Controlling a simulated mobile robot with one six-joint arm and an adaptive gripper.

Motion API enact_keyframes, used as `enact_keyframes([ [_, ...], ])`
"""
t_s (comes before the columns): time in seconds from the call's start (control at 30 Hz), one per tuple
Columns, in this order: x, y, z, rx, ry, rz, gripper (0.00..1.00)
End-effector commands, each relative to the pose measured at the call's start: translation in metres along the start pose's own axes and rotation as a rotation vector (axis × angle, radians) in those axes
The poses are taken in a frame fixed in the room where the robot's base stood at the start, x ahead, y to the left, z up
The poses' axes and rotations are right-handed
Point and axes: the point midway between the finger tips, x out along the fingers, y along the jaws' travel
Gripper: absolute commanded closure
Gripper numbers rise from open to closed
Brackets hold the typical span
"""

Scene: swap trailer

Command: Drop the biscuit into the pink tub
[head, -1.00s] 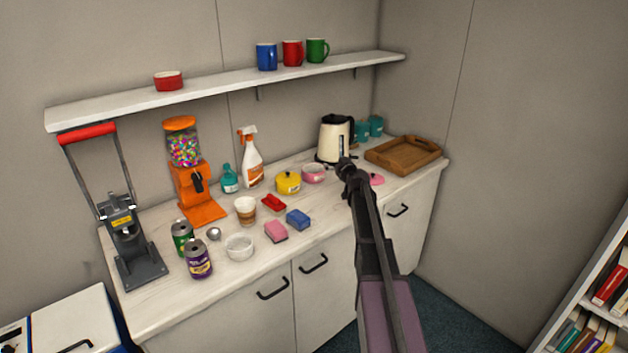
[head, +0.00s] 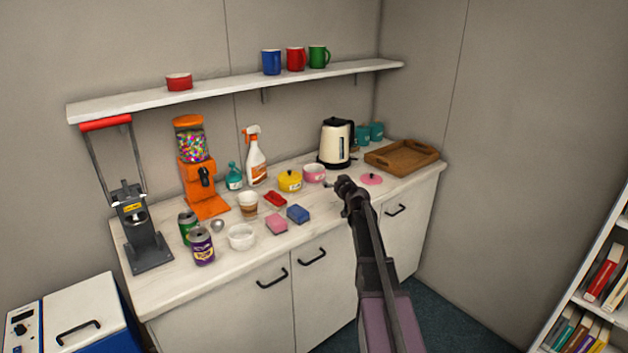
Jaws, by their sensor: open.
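The pink tub (head: 314,173) stands without its lid on the counter, between a yellow lidded pot (head: 290,181) and the kettle. A pink lid (head: 371,179) lies flat on the counter to the right of my arm. My gripper (head: 329,184) is open, just right of and in front of the pink tub in the picture, apart from it. I cannot make out a biscuit in the view; the inside of the tub is too small to read.
A cream kettle (head: 336,143) stands behind my gripper, and a wooden tray (head: 402,156) lies at the right. A blue sponge (head: 298,214), pink sponge (head: 277,224), paper cup (head: 248,204) and white bowl (head: 242,237) stand left. The shelf (head: 240,91) overhangs the back.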

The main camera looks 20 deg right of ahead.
Motion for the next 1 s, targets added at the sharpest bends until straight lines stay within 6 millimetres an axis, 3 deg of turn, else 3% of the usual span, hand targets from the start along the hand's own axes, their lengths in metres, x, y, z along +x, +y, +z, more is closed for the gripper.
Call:
enact_keyframes([
  [1.0, -0.0012, -0.0083, 0.0036, -0.002, 0.0, -0.009, 0.0],
])
